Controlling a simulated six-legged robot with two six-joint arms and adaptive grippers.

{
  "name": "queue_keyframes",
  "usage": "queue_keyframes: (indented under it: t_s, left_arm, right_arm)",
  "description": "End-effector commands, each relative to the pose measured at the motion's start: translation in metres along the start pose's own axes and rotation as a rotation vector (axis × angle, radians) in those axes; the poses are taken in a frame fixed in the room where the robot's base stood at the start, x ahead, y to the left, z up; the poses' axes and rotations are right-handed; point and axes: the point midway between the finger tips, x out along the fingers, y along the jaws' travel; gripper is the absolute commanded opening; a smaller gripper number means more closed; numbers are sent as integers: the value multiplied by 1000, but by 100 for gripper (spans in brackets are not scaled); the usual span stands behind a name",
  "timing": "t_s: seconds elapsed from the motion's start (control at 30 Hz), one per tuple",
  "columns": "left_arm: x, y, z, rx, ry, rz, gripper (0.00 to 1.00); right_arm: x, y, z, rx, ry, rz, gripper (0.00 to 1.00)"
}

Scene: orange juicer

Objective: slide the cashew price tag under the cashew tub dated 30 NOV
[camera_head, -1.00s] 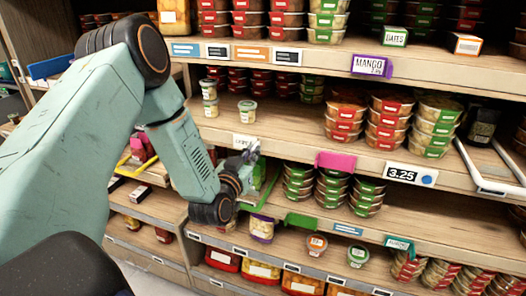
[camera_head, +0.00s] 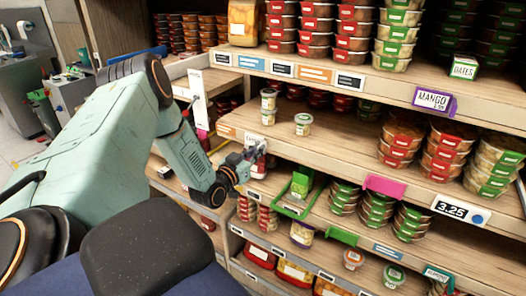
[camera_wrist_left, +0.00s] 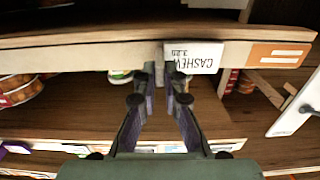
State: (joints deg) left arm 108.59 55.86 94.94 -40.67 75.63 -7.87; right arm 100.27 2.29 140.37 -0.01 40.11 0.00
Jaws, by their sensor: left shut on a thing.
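The white cashew price tag (camera_head: 255,141) is at the left part of the middle shelf's front edge. In the left wrist view the tag (camera_wrist_left: 196,58) appears upside down, its lettering reading CASHEW. My left gripper (camera_head: 240,162) is at the tag, and in the left wrist view its fingertips (camera_wrist_left: 160,77) are close together at the tag's edge, shut on it. Small white-lidded tubs stand on the middle shelf behind: a stack of two (camera_head: 269,105) and a single tub (camera_head: 303,124). Their dates are too small to read. My right gripper is out of view.
An orange-and-white label (camera_wrist_left: 273,56) is beside the tag on the shelf edge. A pink tag (camera_head: 385,187) and a 3.25 price card (camera_head: 461,211) are farther right. A green holder (camera_head: 300,187) stands on the shelf below. Middle shelf surface right of the single tub is clear.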

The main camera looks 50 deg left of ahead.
Motion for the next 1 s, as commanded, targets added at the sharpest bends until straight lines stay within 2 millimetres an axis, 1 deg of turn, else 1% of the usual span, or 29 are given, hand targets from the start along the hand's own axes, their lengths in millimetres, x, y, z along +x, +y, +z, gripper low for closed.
queue_keyframes:
  t_s: [0.3, 0.33, 0.5, 0.6, 0.87, 1.0]
  left_arm:
    - [-1, -1, 2, 0, -3, 0, 0]
    - [-1, -1, 2, 0, -3, 0, 11]
    - [0, 0, 1, 0, -2, 0, 25]
    - [0, 0, 1, 0, -1, 0, 32]
    - [0, 0, 0, 0, 0, 0, 32]
    - [-7, -2, 1, -2, -1, -2, 32]
  right_arm:
    - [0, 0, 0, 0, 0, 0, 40]
    - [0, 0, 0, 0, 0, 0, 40]
    - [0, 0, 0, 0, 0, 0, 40]
    - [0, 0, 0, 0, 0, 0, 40]
    - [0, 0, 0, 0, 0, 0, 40]
    - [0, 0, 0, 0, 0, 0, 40]
